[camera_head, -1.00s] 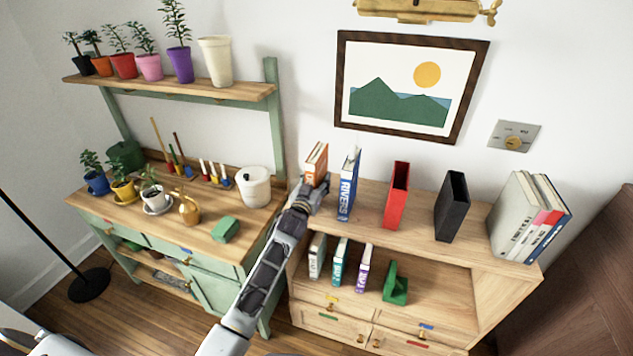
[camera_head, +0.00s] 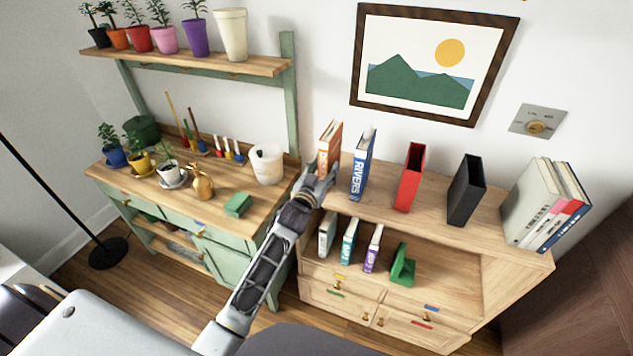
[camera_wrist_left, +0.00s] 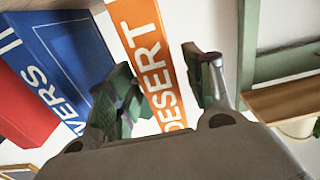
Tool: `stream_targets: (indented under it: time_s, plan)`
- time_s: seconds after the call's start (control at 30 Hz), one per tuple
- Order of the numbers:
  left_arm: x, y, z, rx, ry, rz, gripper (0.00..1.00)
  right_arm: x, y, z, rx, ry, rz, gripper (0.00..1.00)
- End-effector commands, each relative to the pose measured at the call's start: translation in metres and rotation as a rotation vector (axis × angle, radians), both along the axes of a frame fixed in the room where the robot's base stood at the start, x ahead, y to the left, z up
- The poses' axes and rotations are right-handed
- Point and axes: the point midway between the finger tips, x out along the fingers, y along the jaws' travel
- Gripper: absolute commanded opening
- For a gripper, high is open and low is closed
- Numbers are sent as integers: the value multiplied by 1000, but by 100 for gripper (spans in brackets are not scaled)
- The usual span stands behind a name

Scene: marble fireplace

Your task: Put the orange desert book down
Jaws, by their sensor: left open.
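The orange desert book (camera_head: 329,145) stands upright on the left end of the wooden bookcase top (camera_head: 385,197), left of the blue Rivers book (camera_head: 362,165) with a small gap between them. My left gripper (camera_head: 320,182) is in front of the orange book's lower part, at the bookcase edge. In the left wrist view my left gripper (camera_wrist_left: 165,75) is open, with one finger on each side of the orange book's spine (camera_wrist_left: 145,45). The book's lower end is partly hidden by the gripper. My right gripper is not in view.
A red holder (camera_head: 409,177), a black holder (camera_head: 465,190) and a leaning group of books (camera_head: 530,205) stand further right on the bookcase top. Small books and a green bookend (camera_head: 403,265) are on the shelf below. A green potting bench (camera_head: 225,215) stands to the left.

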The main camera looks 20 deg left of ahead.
Motion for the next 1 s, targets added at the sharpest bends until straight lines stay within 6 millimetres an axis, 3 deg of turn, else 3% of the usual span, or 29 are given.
stream_targets:
  time_s: [0.6, 1.0]
  plan:
    - [-52, 2, -1, 1, 1, 1, 52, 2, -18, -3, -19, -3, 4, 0]
    - [-59, 2, 0, 1, 0, 0, 52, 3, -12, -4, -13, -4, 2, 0]
